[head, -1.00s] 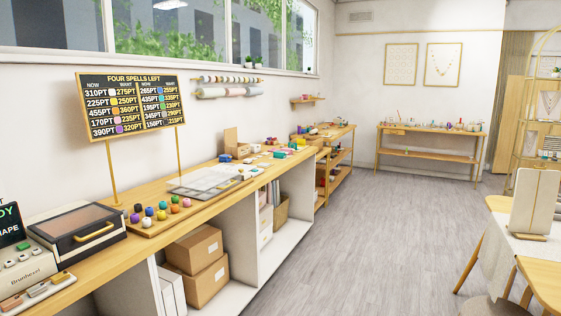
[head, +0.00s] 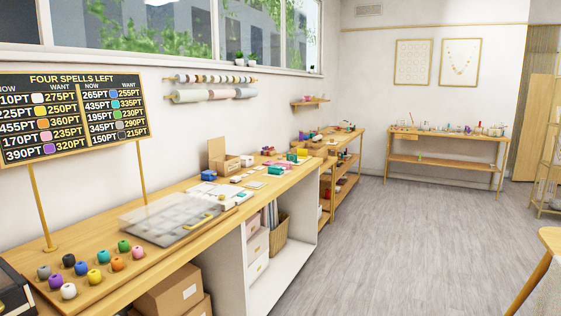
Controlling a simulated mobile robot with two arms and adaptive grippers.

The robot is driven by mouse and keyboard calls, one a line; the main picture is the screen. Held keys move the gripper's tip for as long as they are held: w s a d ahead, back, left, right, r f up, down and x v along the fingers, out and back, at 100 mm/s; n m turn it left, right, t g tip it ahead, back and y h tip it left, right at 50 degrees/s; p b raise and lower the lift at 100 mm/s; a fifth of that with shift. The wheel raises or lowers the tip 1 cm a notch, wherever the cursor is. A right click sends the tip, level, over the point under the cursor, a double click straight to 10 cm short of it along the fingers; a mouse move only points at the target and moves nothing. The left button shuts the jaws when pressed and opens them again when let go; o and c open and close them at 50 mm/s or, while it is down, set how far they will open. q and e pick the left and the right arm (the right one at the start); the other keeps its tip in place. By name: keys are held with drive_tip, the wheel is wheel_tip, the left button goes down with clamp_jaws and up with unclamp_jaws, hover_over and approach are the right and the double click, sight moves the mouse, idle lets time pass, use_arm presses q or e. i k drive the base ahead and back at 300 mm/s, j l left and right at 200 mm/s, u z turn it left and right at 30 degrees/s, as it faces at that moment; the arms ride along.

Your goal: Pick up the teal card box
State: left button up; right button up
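A small teal box (head: 277,170) lies on the far part of the long wooden counter (head: 190,242), near its front edge. It is small in view, so I cannot tell for certain that it is the card box. Another small teal item (head: 292,158) lies just beyond it. Neither of my grippers is in view.
A price board (head: 75,115) stands on posts at left. Grey floor (head: 400,250) is open along the counter; a chair (head: 550,240) stands at right.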

sight(277, 172)
drive_tip(key=i+l, duration=0.1)
drive_tip(key=i, duration=0.5)
drive_tip(key=i+l+u, duration=0.1)
drive_tip(key=i, duration=0.5)
drive_tip(key=i+l, duration=0.2)
drive_tip(key=i, duration=0.4)
drive_tip(key=i+l, duration=0.15)
drive_tip(key=i, duration=0.45)
drive_tip(key=i+u, duration=0.05)
